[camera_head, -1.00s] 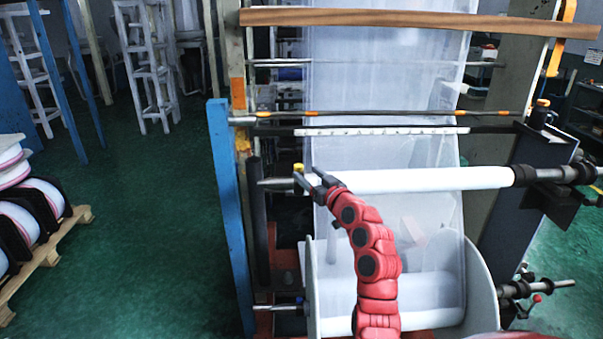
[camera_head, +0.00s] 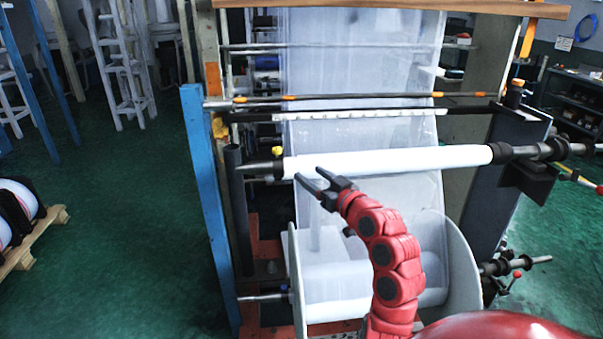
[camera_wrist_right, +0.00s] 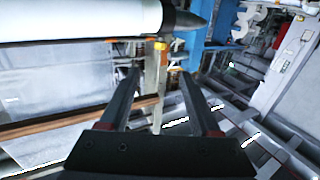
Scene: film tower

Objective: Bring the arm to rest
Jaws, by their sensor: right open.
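My right gripper (camera_head: 308,180) is open and empty at the end of my red arm in the head view. Its two dark fingers point up and left, and in that view they overlap the area just below the left end of the white roll (camera_head: 400,160). In the right wrist view the open fingers (camera_wrist_right: 160,85) reach forward with nothing between them. The white roll (camera_wrist_right: 70,18) crosses the top left there, with its dark pointed shaft end (camera_wrist_right: 185,20). My left gripper is not in view.
The film tower's blue post (camera_head: 208,190) stands left of the roll. A lower trough with pale side plates (camera_head: 462,265) is below. Clear green floor (camera_head: 110,230) lies left, with a pallet of reels (camera_head: 18,215) at the edge. Clear film (camera_head: 360,70) hangs behind.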

